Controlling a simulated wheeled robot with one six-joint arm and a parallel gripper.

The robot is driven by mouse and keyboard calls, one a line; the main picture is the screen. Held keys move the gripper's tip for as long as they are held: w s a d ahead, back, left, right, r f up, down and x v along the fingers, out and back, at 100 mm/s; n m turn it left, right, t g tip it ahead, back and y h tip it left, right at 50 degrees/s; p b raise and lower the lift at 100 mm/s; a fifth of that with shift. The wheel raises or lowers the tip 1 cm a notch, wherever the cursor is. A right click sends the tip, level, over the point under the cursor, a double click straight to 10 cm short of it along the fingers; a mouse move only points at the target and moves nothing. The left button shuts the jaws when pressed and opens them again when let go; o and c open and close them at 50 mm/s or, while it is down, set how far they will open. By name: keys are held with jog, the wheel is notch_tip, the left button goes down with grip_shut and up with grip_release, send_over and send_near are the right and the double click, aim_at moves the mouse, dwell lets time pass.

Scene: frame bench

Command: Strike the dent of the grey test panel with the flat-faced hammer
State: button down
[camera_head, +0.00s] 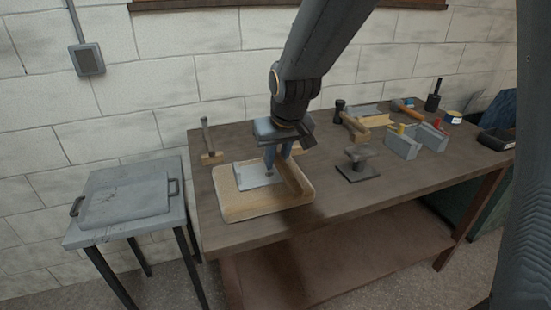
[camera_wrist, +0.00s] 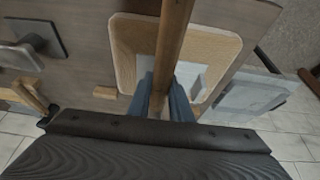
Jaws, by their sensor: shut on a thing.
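My gripper (camera_head: 278,157) is shut on a wooden handle, taken to be the hammer's (camera_head: 293,178). It is over the wooden board at the left end of the bench. In the wrist view the handle (camera_wrist: 173,40) runs between the blue fingers (camera_wrist: 163,98) and out past the top edge. The hammer's striking head cannot be made out. The grey test panel (camera_head: 257,174) lies flat on the pale wooden board (camera_head: 240,208), partly covered by the gripper and handle. It also shows in the wrist view (camera_wrist: 190,72). I cannot make out the dent.
An upright tool with a wooden foot (camera_head: 207,142) stands behind the board. A dark block on a stand (camera_head: 358,163) is to the right. Mallets, grey boxes (camera_head: 403,145) and a dark tray are farther right. A grey side table (camera_head: 120,205) stands left, below the wall.

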notch_tip(320, 180, down, 5)
jog(key=b, duration=0.2)
jog(key=shift+r+b, duration=0.1)
jog(key=shift+b, duration=0.2)
notch_tip(320, 180, up, 8)
jog(key=p, duration=0.6)
jog(key=shift+f, duration=0.2)
jog(key=shift+f+b, duration=0.35)
jog(key=shift+f, duration=1.1)
